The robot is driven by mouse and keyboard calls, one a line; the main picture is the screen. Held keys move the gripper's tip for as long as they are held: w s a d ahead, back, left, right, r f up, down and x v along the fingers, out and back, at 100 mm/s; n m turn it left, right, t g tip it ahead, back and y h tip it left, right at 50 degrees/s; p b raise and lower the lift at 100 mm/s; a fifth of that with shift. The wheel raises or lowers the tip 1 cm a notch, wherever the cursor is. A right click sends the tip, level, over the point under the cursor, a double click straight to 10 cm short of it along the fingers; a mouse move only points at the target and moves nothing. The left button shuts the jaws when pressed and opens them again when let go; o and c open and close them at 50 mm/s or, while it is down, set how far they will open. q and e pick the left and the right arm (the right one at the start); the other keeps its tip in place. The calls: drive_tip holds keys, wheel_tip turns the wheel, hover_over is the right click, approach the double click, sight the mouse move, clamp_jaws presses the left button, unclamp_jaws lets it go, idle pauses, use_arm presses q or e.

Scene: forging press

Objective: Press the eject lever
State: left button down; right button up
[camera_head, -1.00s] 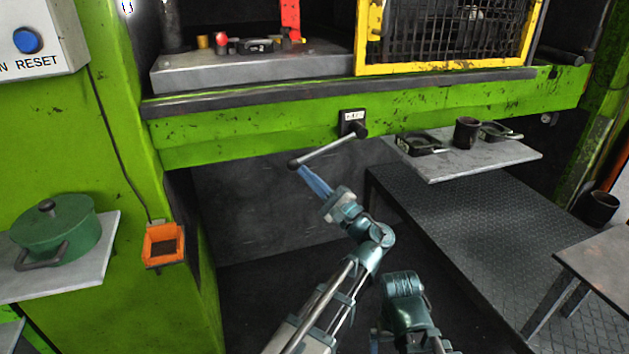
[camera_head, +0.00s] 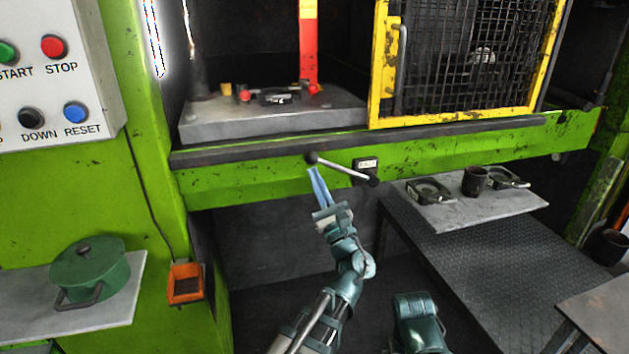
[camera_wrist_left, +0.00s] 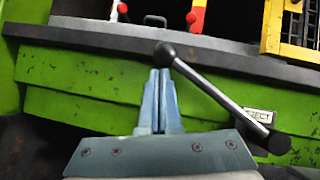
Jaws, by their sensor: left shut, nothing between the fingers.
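The eject lever (camera_head: 341,169) is a metal rod with a dark ball knob on the front of the green press beam. It slopes up to the left from its pivot, beside a small label plate (camera_head: 366,164) that partly reads "EJECT" in the left wrist view (camera_wrist_left: 259,116). My left gripper (camera_head: 315,173) is shut and empty, its blue fingertips just below the knob. In the left wrist view the lever (camera_wrist_left: 222,98) has its knob right at the fingertips (camera_wrist_left: 161,72); I cannot tell whether they touch. My right gripper is not in view.
A button panel (camera_head: 52,95) is at the upper left. A green pot (camera_head: 90,275) stands on a left shelf. A yellow mesh guard (camera_head: 382,70) is above right. A grey shelf (camera_head: 470,212) with a cup (camera_head: 475,181) is to the right. An orange holder (camera_head: 186,284) hangs low left.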

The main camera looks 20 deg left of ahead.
use_arm(q)
drive_tip(key=shift+w+d+r+p, duration=0.2)
drive_tip(key=shift+r+p, duration=0.25)
drive_tip(key=shift+r, duration=0.15)
drive_tip(key=shift+r, duration=0.1)
drive_tip(key=shift+w, duration=0.1)
drive_tip(key=s+d+f+b, duration=0.5)
drive_tip(key=s+f+b, duration=0.2)
drive_tip(key=f+b, duration=0.2)
drive_tip(key=shift+s+d+f+b, duration=0.15)
drive_tip(key=shift+s+f+b, duration=0.25)
drive_tip(key=shift+f, duration=0.15)
